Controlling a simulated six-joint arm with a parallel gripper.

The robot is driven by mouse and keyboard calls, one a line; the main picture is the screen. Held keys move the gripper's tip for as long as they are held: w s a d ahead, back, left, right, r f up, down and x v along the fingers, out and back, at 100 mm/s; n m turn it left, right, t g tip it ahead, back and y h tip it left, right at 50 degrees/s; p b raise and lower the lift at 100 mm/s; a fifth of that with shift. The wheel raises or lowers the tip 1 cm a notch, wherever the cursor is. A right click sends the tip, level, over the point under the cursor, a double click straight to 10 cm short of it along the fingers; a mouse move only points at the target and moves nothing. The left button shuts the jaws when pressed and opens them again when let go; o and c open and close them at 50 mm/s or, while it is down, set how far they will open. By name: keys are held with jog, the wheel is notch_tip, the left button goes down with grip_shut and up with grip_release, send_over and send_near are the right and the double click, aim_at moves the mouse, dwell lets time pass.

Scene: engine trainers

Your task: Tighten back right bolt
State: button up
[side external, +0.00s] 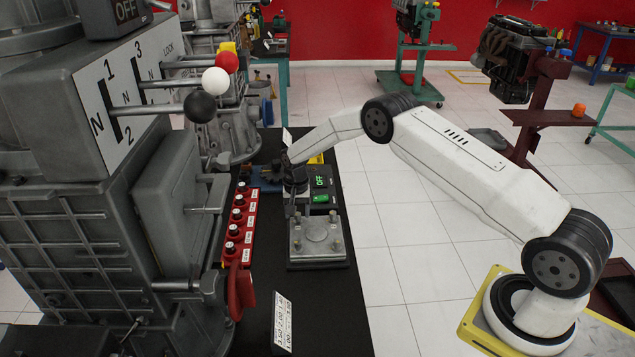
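A square grey metal block (318,258) with upright bolts near its corners sits on the black bench top. The bolt at its far right corner (334,219) stands upright, clear of my gripper. My gripper (291,208) is above the far left part of the block. It is small and dark here, and I cannot tell whether its fingers are open or shut or hold anything. The far left bolt is partly hidden by it.
A red rack (239,228) of labelled sockets lies left of the block. A box with a green OFF display (320,184) stands behind it. A large grey gearbox (90,200) with ball-topped levers fills the left.

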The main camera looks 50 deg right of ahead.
aim_at(297, 214)
dwell(0.3)
jog(key=shift+r, duration=3.9)
jog(key=shift+s+r, duration=0.1)
jog(key=shift+s+a+r, duration=0.15)
jog(key=shift+r, duration=0.1)
jog(key=s+a+r+n+t, duration=0.1)
jog(key=s+a+r+n, duration=0.4)
jog(key=s+r, duration=0.5)
jog(key=s+a+n, duration=0.1)
jog(key=s+n, duration=0.1)
jog(key=s, duration=0.7)
jog(key=s+a+n+t, duration=0.1)
jog(key=s+a+n, duration=0.1)
jog(key=s, duration=0.8)
jog(key=shift+s+a+t, duration=0.2)
jog(key=shift+a+t, duration=0.05)
jog(key=shift+t, duration=0.05)
